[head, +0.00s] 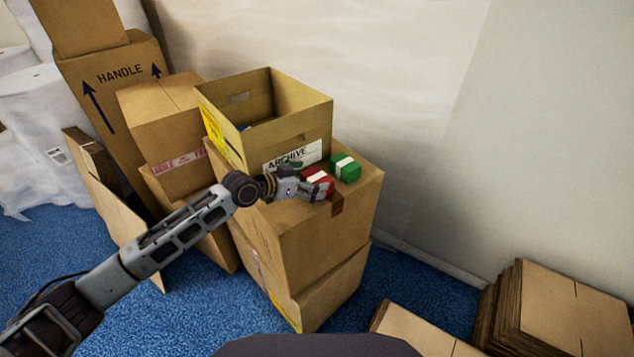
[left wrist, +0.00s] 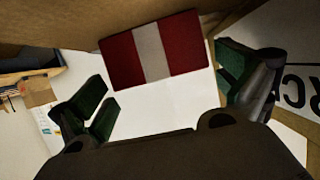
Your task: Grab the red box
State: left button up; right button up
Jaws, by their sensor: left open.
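The red box (head: 318,180) has a white band and lies on top of a closed carton (head: 300,226), in front of the open archive carton. It also shows in the left wrist view (left wrist: 186,52), ahead of and between the fingers. My left gripper (head: 308,188) is at the red box, its fingers partly hiding it. In the left wrist view my left gripper (left wrist: 160,92) is open, one finger to each side, with nothing held. I cannot tell whether a finger touches the box. My right gripper is not in view.
A green box (head: 345,167) with a white band lies close right of the red box. The open archive carton (head: 300,117) stands right behind. Other cartons (head: 170,110) are stacked at left. Flat cardboard (head: 565,305) lies at lower right. Blue carpet is free between.

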pick_arm(q)
jog(key=shift+x, duration=1.1)
jog(key=shift+w+d, duration=0.2)
jog(key=shift+c, duration=0.6)
jog(key=c, duration=0.8)
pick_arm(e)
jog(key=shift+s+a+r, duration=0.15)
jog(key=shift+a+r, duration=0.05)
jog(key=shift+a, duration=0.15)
